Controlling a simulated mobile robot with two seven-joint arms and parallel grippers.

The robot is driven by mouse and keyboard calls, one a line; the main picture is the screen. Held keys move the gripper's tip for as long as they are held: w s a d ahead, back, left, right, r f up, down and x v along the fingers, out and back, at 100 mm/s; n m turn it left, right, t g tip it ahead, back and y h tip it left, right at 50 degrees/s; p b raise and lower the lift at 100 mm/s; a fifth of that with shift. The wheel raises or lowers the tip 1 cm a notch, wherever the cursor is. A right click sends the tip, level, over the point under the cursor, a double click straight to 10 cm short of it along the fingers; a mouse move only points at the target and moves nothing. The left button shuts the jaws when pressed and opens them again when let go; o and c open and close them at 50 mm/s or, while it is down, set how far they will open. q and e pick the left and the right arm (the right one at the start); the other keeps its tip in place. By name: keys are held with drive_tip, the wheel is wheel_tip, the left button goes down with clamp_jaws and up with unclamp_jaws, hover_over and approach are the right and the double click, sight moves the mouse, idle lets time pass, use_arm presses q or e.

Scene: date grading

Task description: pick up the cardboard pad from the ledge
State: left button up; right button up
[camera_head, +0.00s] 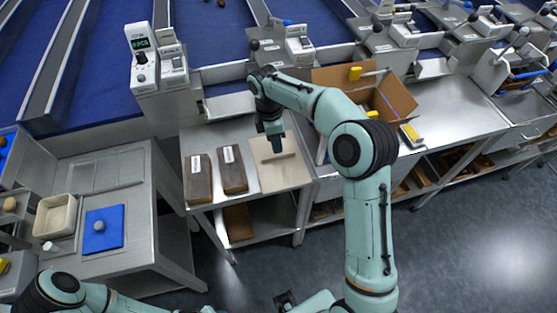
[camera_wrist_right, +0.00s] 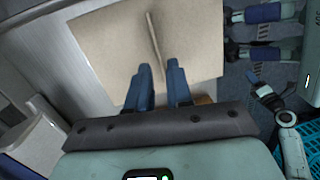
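The cardboard pad (camera_head: 280,178) is a tan square with a thin raised strip across its middle. It lies on the steel ledge (camera_head: 232,133), at the right of two dark brown blocks. My right gripper (camera_head: 275,149) is over the pad, pointing down at the strip. In the right wrist view its two blue fingers (camera_wrist_right: 160,66) stand apart, and the strip of the pad (camera_wrist_right: 110,50) shows in the gap between them. Whether they touch it I cannot tell. My left gripper (camera_head: 286,300) is low at the bottom edge, away from the ledge; its fingers are too small to read.
Dark brown blocks with white labels (camera_head: 198,180) (camera_head: 233,170) lie close left of the pad. An open cardboard box (camera_head: 392,95) stands to the right, behind my right arm. A beige tray (camera_head: 55,217) and a blue mat (camera_head: 104,230) are on the left table.

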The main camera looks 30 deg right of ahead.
sight(278, 156)
drive_tip(key=f, duration=0.5)
drive_tip(key=shift+s+d+b, duration=0.1)
drive_tip(key=shift+s+b, duration=0.15)
drive_tip(key=shift+b, duration=0.05)
drive_tip(key=shift+r, duration=0.1)
clamp_jaws()
